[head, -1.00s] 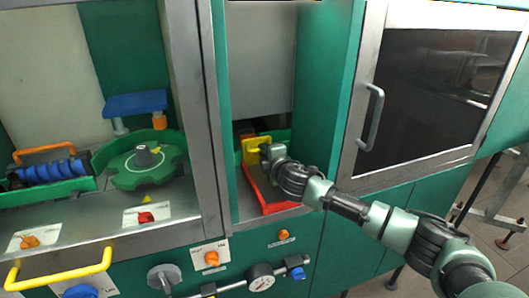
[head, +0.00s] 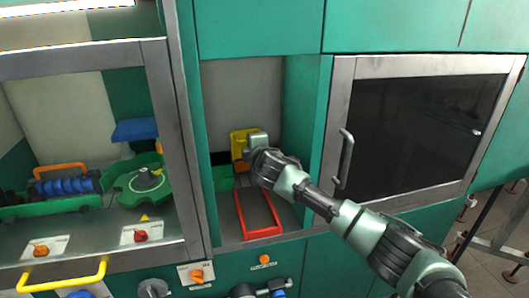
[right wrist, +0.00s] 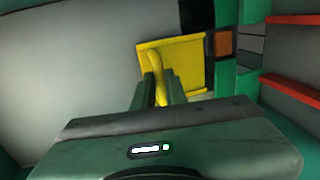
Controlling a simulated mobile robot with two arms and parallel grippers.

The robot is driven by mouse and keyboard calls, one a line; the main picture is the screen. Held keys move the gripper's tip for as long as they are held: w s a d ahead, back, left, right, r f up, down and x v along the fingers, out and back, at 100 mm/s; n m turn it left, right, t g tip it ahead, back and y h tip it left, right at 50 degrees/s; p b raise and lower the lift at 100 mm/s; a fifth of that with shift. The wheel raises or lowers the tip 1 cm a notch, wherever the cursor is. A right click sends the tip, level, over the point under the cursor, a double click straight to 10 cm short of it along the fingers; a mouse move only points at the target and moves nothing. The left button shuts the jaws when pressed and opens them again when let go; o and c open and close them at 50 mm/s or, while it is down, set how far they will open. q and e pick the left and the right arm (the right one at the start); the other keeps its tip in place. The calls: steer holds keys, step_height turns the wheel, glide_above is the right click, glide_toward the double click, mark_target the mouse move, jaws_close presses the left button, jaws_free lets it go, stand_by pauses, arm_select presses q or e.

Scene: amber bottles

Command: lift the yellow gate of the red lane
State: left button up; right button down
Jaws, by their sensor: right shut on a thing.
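The yellow gate (head: 238,145) is at the back end of the red lane (head: 276,232), inside the open bay, raised above the lane's rails. My right gripper (head: 254,142) reaches in from the right and is shut on the gate's handle. In the right wrist view the gate (right wrist: 190,56) is a yellow plate, and its curved handle (right wrist: 158,75) sits between the fingers of my right gripper (right wrist: 162,88). A small orange-brown thing (head: 242,166) shows below the gate. My left gripper is not in view.
A steel-framed door with a dark window (head: 425,125) and a handle (head: 344,160) stands right of the bay. Left is a compartment with a green wheel (head: 140,184) and a blue roller (head: 66,187). A yellow bar handle (head: 62,276) juts out in front.

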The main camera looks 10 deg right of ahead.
step_height(320, 180, up, 4)
steer(key=shift+f+p, duration=0.25)
steer(key=shift+p, duration=0.3)
steer(key=c, duration=1.5)
jaws_free()
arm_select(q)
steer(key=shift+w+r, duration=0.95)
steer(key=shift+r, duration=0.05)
arm_select(e)
steer(key=shift+o, duration=0.2)
steer(key=shift+f, duration=0.1)
steer(key=shift+s+f, duration=0.1)
